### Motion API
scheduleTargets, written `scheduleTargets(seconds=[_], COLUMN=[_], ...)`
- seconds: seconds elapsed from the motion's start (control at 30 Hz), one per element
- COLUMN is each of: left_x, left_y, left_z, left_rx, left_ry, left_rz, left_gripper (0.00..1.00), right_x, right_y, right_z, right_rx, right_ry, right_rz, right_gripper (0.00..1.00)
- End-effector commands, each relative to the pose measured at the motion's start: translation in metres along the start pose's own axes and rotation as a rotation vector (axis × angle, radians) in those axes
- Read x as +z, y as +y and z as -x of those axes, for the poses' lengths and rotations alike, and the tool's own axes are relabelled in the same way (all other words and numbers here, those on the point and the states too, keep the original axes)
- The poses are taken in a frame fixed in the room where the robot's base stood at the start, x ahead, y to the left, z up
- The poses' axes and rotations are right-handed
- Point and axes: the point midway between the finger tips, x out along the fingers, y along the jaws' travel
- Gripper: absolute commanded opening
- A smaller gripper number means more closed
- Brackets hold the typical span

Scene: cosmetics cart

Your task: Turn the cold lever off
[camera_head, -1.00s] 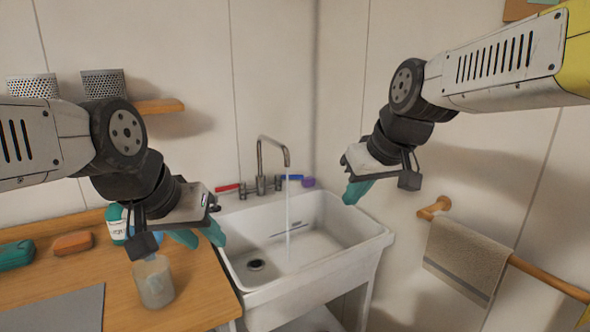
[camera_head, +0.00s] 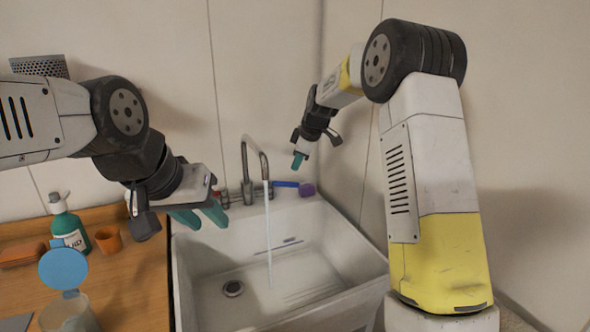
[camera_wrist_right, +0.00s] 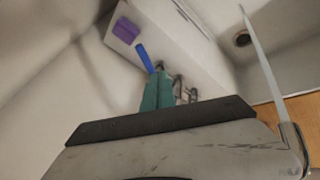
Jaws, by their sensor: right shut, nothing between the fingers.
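The blue cold lever (camera_head: 285,184) sits on the sink's back ledge, right of the grey faucet (camera_head: 254,160). It points right, toward a purple object. A stream of water (camera_head: 268,225) runs from the spout into the basin. My right gripper (camera_head: 298,161) is shut and empty, above the blue lever. In the right wrist view its teal fingers (camera_wrist_right: 158,91) are together, and the blue lever (camera_wrist_right: 145,58) shows just beyond the tips; I cannot tell if they touch. My left gripper (camera_head: 200,216) is open and empty, left of the faucet, partly covering the red lever (camera_head: 220,194).
The white sink (camera_head: 200,270) fills the middle. A purple object (camera_head: 307,189) lies at the ledge's right; it also shows in the right wrist view (camera_wrist_right: 126,30). A green pump bottle (camera_head: 68,228), an orange cup (camera_head: 108,240) and a clear container (camera_head: 68,316) stand on the left counter.

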Motion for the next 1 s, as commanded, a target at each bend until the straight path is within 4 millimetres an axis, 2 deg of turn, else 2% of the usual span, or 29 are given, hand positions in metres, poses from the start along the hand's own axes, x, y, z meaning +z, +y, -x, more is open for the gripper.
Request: scheduleTargets(seconds=[0.47,0.5,0.7,1.0], left_x=[0.000,0.000,0.000,0.000], left_y=[0.000,0.000,0.000,0.000], left_z=[0.000,0.000,0.000,0.000], left_rx=[0.000,0.000,0.000,0.000], left_ry=[0.000,0.000,0.000,0.000], left_rz=[0.000,0.000,0.000,0.000], left_gripper=[0.36,0.36,0.36,0.36], right_x=[0.001,0.003,0.006,0.007], right_y=[-0.002,0.006,0.022,0.027], right_z=[-0.096,-0.099,-0.115,-0.119], right_rx=[-0.004,0.000,0.000,-0.001], right_ry=[-0.002,-0.002,-0.001,-0.001], right_rz=[-0.002,-0.004,-0.003,-0.003], right_gripper=[0.00,0.00,0.00,0.00])
